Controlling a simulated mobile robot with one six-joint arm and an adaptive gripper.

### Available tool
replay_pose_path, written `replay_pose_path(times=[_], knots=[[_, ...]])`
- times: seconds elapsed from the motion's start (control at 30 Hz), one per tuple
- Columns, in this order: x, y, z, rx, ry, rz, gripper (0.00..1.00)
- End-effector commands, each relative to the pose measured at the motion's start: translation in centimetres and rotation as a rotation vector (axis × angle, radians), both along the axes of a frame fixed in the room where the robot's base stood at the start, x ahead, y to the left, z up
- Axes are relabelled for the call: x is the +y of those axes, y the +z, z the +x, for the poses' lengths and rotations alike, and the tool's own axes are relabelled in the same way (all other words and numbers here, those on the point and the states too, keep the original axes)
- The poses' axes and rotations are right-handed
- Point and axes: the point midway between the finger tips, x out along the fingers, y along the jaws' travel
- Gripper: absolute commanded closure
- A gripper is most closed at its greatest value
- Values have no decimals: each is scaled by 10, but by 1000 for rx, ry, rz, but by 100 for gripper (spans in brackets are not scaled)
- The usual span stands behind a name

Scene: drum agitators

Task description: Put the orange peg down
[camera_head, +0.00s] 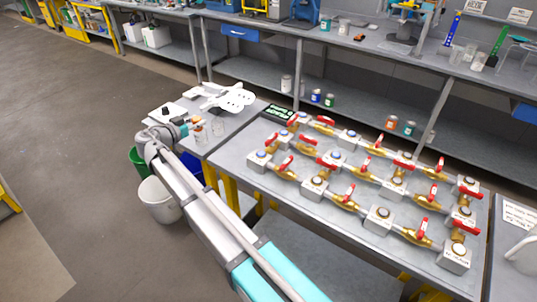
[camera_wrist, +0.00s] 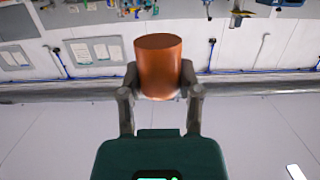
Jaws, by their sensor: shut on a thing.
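The orange peg (camera_wrist: 158,66) is a copper-orange cylinder between the two fingers of my gripper (camera_wrist: 160,82) in the wrist view. My gripper is shut on it, and the fingers press its left and right sides. In the head view my gripper (camera_head: 186,129) is at the left end of the grey table, with a small orange patch at its tip that is too small to make out well. I cannot tell whether the peg touches the table top.
Clear glassware (camera_head: 217,126) stands just right of my gripper. A white flat device (camera_head: 228,97) lies behind it. A bench of brass valves with red handles (camera_head: 345,197) fills the right. A white bucket (camera_head: 158,200) stands on the floor below.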

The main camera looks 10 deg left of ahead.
Motion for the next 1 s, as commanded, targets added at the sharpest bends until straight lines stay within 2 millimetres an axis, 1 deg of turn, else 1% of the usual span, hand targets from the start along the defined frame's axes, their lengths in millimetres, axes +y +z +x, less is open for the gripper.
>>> replay_pose_path(times=[0.17,0.27,0.6,1.0], knots=[[-17,-9,2,0,-2,0,100],[-32,-17,4,0,-2,0,100],[-89,-44,13,0,-2,0,100],[-118,-81,19,0,1,0,100]])
